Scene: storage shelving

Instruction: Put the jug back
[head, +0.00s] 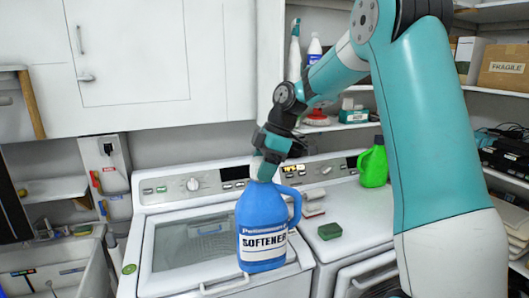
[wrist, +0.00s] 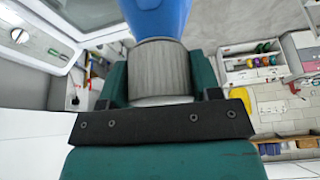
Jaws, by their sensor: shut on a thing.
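The blue jug (head: 265,222) with a white "SOFTENER" label hangs upright from my gripper (head: 262,168) in the head view. It is in front of the left washing machine, with its handle to the right. My gripper is shut on the jug's pale ribbed cap. In the wrist view, the cap (wrist: 160,68) sits between the green fingers, and part of the blue jug (wrist: 157,15) shows at the top. The jug hides part of the machine's front edge. I cannot tell how far the jug is from the machine.
A green jug (head: 374,163) and a green sponge (head: 329,231) stand on the right machine's top (head: 345,205). The left machine (head: 180,240) has a glass lid. Shelves at right hold a "FRAGILE" box (head: 503,67). White cabinets (head: 130,55) hang above the left machine.

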